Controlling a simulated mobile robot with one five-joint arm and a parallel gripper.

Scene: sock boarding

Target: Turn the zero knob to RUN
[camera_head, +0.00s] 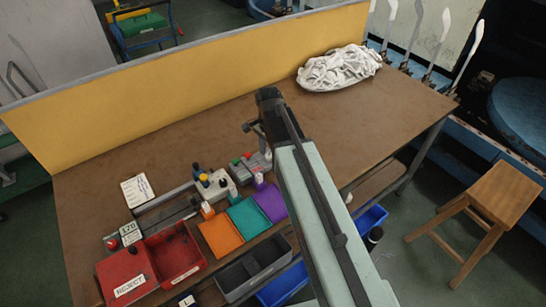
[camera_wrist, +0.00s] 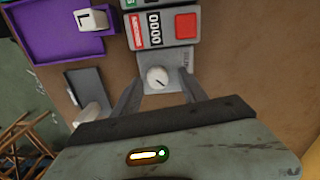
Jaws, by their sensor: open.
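A round white knob (camera_wrist: 157,77) sits on a small grey plate in the wrist view. The plate has small lettering that I cannot read, and so I cannot tell the knob's setting. My gripper (camera_wrist: 159,86) is open, with one dark finger on each side of the knob in the picture. The fingers seem apart from it; how high they are above the plate is unclear. Next to the plate is a grey counter unit (camera_wrist: 157,32) showing 0000, with red buttons. In the head view my gripper (camera_head: 252,127) is at the arm's end, over the table, and the knob is not distinguishable.
In the head view, orange (camera_head: 221,233), teal (camera_head: 249,218) and purple (camera_head: 270,203) trays and a red REJECT bin (camera_head: 126,274) line the front edge. A white cloth pile (camera_head: 340,68) lies at the back right.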

